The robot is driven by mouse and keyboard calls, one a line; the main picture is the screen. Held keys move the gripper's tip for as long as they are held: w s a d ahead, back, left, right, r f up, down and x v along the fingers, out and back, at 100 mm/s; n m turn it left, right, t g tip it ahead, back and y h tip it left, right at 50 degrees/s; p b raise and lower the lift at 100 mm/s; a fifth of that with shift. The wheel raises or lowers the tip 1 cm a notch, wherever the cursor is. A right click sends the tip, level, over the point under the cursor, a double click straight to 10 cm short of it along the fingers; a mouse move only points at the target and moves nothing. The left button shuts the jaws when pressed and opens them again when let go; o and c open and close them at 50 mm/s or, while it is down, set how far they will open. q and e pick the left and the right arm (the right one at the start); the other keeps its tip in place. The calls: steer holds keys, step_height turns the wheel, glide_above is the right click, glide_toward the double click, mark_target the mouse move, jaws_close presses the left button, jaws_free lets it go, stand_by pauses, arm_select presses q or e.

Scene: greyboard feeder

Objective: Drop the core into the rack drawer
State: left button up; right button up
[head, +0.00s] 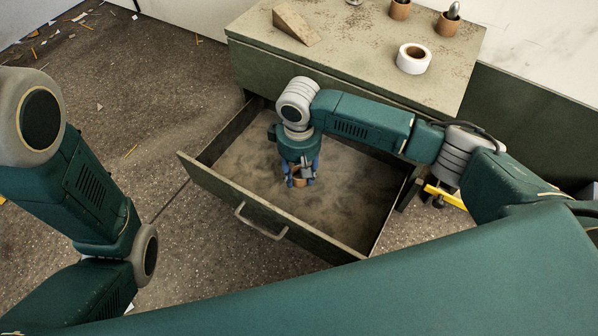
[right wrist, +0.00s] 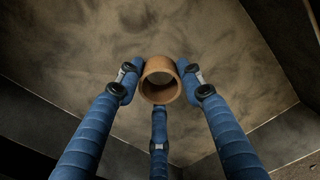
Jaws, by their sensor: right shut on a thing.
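The core, a short brown cardboard tube (right wrist: 176,97), is held between the blue fingers of my right gripper (right wrist: 162,88). In the head view the right gripper (head: 300,180) points down inside the open rack drawer (head: 229,197), with part of the core (head: 299,183) showing between its fingertips. The gripper is shut on the core. I cannot tell whether the core touches the drawer floor. The drawer is pulled out and its dusty floor looks otherwise bare. My left arm is at the left of the head view, but its gripper is out of view.
The rack top (head: 350,62) carries a wooden wedge (head: 294,26), a white tape roll (head: 413,58) and two brown cups (head: 447,24) at the back. The drawer walls and front handle (head: 260,222) surround the gripper. Scraps litter the floor at left. A yellow object (head: 446,196) lies right of the drawer.

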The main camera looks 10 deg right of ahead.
steer(key=shift+f, duration=0.45)
steer(key=o, duration=0.8)
